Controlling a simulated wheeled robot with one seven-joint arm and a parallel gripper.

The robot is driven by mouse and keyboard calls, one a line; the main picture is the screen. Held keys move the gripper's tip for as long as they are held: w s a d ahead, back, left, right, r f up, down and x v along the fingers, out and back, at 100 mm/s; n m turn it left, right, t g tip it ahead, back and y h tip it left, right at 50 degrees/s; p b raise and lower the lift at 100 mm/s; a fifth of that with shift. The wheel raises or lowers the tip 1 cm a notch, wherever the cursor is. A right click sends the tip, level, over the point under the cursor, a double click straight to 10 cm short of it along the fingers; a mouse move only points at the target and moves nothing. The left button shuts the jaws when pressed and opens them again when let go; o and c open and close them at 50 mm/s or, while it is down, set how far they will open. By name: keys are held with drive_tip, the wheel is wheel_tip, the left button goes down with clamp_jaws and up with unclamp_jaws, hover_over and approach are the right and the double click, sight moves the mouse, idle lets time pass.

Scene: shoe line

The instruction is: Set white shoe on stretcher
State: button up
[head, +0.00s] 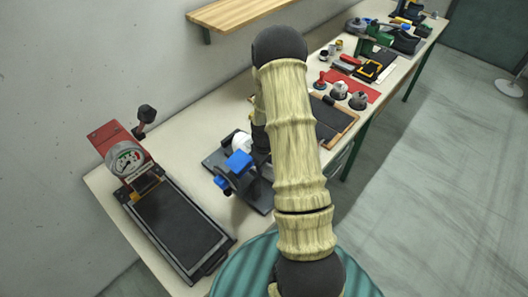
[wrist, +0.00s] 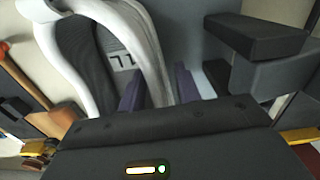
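The white shoe (wrist: 154,62) fills the upper left of the wrist view, with its dark lining and a marked insole showing. In the head view only a small white part of it (head: 241,142) shows beside my arm. My gripper (wrist: 160,88) has purple fingers on either side of the shoe's white wall and appears shut on it; the tips are hidden. The stretcher (head: 228,183), dark with blue parts, stands on the bench under the shoe. Its dark blocks (wrist: 256,37) seem to show right of the shoe in the wrist view. My arm hides any contact between shoe and stretcher.
A red press with a gauge (head: 125,158) and a black plate (head: 178,226) stands left of the stretcher. A wood-framed board (head: 345,122), a red mat (head: 371,92) and several tools lie farther along the bench. A wooden shelf (head: 240,12) hangs above.

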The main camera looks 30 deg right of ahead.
wheel_tip(320, 180, up, 17)
drive_tip(key=b, duration=0.3)
idle(0.3)
idle(0.5)
